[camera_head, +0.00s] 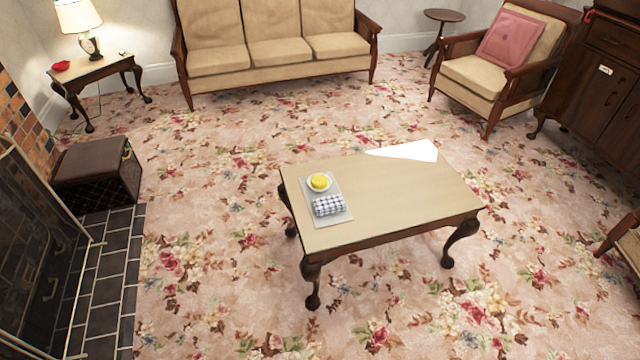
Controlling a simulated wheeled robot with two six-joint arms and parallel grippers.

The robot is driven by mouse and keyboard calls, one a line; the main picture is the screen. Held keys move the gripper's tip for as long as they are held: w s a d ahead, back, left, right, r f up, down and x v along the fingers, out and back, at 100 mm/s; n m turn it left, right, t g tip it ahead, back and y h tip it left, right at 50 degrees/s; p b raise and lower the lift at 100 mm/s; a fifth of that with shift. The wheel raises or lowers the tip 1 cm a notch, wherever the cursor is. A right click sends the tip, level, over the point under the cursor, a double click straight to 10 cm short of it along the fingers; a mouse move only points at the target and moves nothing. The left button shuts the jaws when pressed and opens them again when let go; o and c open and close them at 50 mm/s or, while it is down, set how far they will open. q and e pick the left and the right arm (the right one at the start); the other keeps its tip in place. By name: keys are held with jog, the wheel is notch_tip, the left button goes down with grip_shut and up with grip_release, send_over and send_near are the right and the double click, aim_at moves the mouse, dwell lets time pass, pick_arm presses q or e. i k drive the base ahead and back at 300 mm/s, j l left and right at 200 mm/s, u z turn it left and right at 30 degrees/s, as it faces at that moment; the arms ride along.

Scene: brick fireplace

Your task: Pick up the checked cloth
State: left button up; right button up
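The checked cloth (328,205) is a small folded or rolled bundle in blue and white check. It lies on the front part of a light grey mat or tray (341,185) near the left end of the wooden coffee table (400,195). A small white dish (309,184) holding something yellow (319,181) is just behind the cloth on the same mat. Neither of my grippers shows in the head view.
A beige sofa (265,45) stands at the back and an armchair with a pink cushion (511,40) at the back right. A dark box (95,170) sits by the fireplace at left. Flowered carpet around the coffee table is clear. A dark cabinet (595,90) is at right.

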aim_at(333, 204)
jog(key=i+j, duration=0.75)
jog(key=i+z, duration=0.05)
jog(key=i, duration=0.05)
